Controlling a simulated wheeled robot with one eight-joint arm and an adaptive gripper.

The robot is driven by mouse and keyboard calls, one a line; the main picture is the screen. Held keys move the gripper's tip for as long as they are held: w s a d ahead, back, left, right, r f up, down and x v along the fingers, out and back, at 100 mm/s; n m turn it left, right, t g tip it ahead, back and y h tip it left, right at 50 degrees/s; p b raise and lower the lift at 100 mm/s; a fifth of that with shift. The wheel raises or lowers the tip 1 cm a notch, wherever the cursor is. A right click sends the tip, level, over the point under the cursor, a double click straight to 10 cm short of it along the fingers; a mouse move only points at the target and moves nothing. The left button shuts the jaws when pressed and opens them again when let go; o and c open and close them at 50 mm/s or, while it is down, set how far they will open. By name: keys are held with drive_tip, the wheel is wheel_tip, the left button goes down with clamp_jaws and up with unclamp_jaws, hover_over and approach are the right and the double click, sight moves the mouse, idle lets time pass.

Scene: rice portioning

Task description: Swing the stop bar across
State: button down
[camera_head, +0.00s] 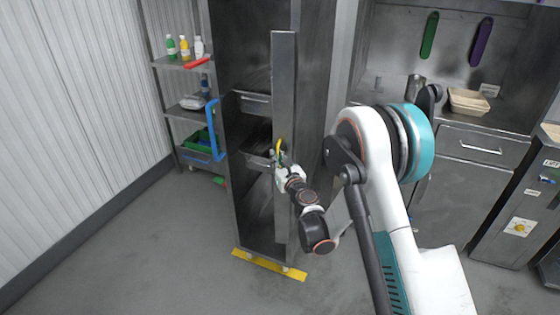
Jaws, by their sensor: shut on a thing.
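A tall, narrow grey metal upright, which looks like the stop bar (284,85), stands along the open front of a tall metal rack (250,195). It partly covers the opening, and the rack's left part stays open. My gripper (279,162) is at about mid-height of the bar, beside a small yellow piece (279,146). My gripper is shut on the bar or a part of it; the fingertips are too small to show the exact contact. A tray (258,150) sits inside the rack behind my gripper.
A yellow floor strip (268,265) lies at the rack's foot. A shelf unit (183,113) with bottles and a blue handle-like piece (213,130) stand left. A steel counter (485,122) is on the right. The floor in front is clear.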

drive_tip(key=shift+w+a+m+t+h, duration=0.25)
drive_tip(key=shift+m+h, duration=0.25)
drive_tip(key=shift+h, duration=0.25)
drive_tip(key=shift+w+a+m+t+h, duration=0.1)
drive_tip(key=shift+w+m+t+h, duration=0.15)
drive_tip(key=shift+m+h, duration=0.4)
drive_tip(key=shift+h, duration=0.3)
drive_tip(key=c, duration=2)
unclamp_jaws()
drive_tip(key=v, duration=0.7)
drive_tip(key=shift+s, duration=0.25)
